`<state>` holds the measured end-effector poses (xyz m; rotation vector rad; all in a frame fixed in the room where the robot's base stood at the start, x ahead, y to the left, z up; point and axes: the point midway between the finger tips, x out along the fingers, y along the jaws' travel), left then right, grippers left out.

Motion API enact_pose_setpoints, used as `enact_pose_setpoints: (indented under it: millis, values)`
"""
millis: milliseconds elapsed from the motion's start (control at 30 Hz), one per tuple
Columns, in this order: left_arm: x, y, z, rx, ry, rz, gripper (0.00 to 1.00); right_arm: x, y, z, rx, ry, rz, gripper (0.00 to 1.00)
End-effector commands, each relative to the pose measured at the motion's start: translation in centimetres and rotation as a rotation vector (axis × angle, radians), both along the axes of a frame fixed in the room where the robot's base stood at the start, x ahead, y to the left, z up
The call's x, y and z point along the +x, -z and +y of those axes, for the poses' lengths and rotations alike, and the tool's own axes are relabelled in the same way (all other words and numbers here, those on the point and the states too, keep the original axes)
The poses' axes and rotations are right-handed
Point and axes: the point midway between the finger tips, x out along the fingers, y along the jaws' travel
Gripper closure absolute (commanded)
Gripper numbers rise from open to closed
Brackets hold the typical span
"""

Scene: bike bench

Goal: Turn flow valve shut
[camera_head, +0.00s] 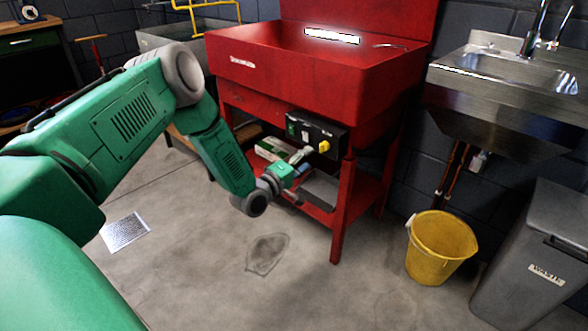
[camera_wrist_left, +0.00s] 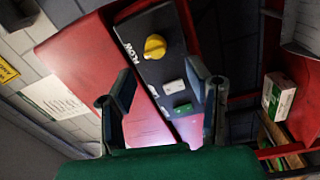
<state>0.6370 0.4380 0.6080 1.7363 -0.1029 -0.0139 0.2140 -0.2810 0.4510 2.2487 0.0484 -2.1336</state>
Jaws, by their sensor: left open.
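The flow valve is a yellow knob (camera_head: 324,146) on the face of a black control box (camera_head: 314,133), mounted on the front of a red parts-washer bench. In the left wrist view the yellow knob (camera_wrist_left: 155,46) sits on the dark panel (camera_wrist_left: 150,70) near the word FLOW, beyond the fingertips. My left gripper (camera_head: 298,157) is just left of and below the knob in the head view. Its two fingers (camera_wrist_left: 165,82) are apart in the wrist view, with nothing between them, and the knob looks clear of them. My right gripper does not show.
The red bench (camera_head: 262,75) has a lower shelf holding boxes and a grey tray (camera_head: 320,190). A red leg (camera_head: 342,212) stands close right of my gripper. To the right are a steel sink (camera_head: 500,80), a yellow bucket (camera_head: 438,248) and a grey waste bin (camera_head: 532,250). Floor in front is open.

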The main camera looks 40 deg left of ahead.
Motion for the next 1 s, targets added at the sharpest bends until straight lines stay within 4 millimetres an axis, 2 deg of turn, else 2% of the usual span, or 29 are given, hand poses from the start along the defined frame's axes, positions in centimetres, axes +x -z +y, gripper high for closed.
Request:
enact_pose_setpoints:
  millis: [133,333,500,1000]
  values:
    - [-3.1,0.3,0.4,-0.003,-0.002,0.005,0.55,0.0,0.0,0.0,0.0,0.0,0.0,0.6]
    - [-5.5,0.5,0.5,-0.002,0.0,0.003,0.55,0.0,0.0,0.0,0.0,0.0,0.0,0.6]
    - [-6.1,0.5,0.5,0.0,0.0,0.003,0.55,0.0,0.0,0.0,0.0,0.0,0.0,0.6]
    - [-6.1,0.6,0.4,0.003,0.002,0.006,0.55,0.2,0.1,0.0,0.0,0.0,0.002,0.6]
